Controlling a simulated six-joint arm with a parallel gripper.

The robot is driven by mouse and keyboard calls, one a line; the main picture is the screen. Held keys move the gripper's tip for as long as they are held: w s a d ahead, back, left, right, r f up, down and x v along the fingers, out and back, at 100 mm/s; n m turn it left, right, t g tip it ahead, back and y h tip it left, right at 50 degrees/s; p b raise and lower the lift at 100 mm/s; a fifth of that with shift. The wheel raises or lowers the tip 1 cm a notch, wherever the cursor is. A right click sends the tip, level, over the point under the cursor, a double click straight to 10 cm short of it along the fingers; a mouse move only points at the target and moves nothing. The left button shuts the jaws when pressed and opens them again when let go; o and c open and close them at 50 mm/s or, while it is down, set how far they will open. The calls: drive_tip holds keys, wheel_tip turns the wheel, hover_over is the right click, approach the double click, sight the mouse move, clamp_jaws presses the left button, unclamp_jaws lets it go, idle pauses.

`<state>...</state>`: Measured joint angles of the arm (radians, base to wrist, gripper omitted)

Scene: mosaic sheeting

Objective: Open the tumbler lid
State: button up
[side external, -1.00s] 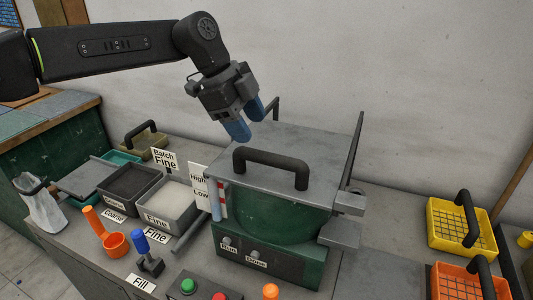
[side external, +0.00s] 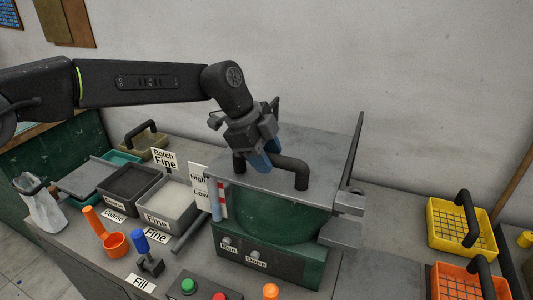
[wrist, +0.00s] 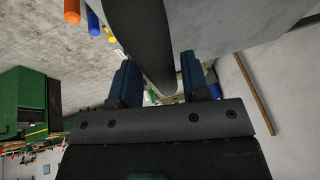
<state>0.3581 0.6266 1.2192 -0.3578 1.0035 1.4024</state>
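The tumbler (side external: 275,215) is a green drum on a green base, covered by a flat grey lid (side external: 325,150). The lid lies closed and level. Its black bar handle (side external: 292,166) stands up along the front part. My gripper (side external: 262,160) is right at the handle, pointing down, with its blue fingers overlapping the handle's middle in the side view. In the wrist view my gripper (wrist: 160,80) has its two blue fingers apart, with the dark handle (wrist: 145,45) running between them. I see a gap beside the handle, so the fingers do not grip it.
Left of the tumbler stand a grey bin of dark grit (side external: 130,183) and a grey bin of pale grit (side external: 168,204), with label cards. An orange scoop (side external: 115,243) lies in front. Yellow (side external: 462,228) and orange (side external: 465,285) baskets stand at right. A upright bar rises behind the lid's right edge.

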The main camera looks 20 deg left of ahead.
clamp_jaws()
drive_tip(key=shift+w+d+r, duration=0.1)
drive_tip(key=shift+w+r, duration=0.05)
drive_tip(key=shift+w, duration=3.85)
drive_tip(key=shift+o, duration=1.4)
unclamp_jaws()
drive_tip(key=v, duration=0.7)
drive_tip(key=shift+r, duration=0.2)
